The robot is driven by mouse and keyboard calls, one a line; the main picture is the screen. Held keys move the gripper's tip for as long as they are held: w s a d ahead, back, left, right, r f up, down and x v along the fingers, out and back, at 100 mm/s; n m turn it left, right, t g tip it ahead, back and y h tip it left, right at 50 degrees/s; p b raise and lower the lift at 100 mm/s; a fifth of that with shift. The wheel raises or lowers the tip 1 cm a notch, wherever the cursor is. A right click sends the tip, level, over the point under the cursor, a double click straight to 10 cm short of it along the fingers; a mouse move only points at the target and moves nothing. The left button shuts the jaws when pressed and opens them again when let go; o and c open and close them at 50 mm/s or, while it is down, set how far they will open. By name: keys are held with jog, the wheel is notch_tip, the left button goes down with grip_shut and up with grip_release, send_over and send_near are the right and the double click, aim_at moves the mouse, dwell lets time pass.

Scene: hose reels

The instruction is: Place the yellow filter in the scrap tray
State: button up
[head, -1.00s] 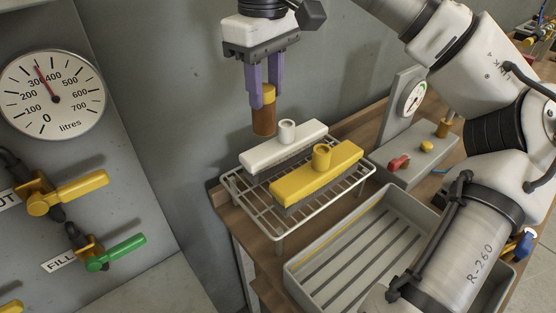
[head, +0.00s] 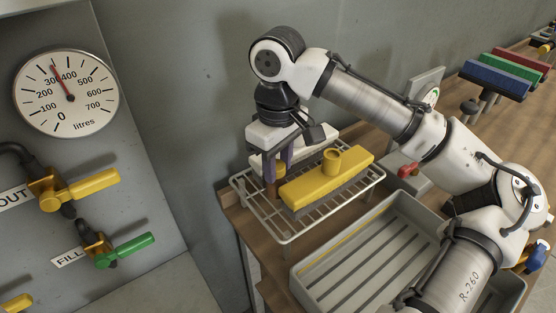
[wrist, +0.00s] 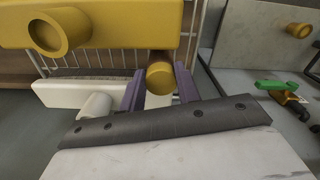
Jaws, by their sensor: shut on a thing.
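The filter, a brown cylinder with a yellow top (head: 282,173), is between the purple fingers of my gripper (head: 276,180), which is shut on it. In the wrist view its yellow end (wrist: 160,76) shows between the two fingers. I hold it upright, low over the left part of the wire rack, beside the yellow brush-like block. Its lower end is mostly hidden, so I cannot tell whether it touches the rack. The scrap tray, which I take to be the grey ribbed tray (head: 345,262), lies at the lower right and its visible floor is empty.
The wire rack (head: 290,237) carries the yellow block (head: 325,180) and a white block (head: 325,133) behind my gripper. A grey gauge unit with a red handle (head: 408,171) stands at right. A valve panel (head: 140,180) with a dial is at left. Coloured blocks (head: 497,78) stand at the back right.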

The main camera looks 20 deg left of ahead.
jog(key=shift+f, duration=0.1)
jog(key=shift+f, duration=0.15)
jog(key=o, duration=0.9)
jog(key=shift+o, duration=0.2)
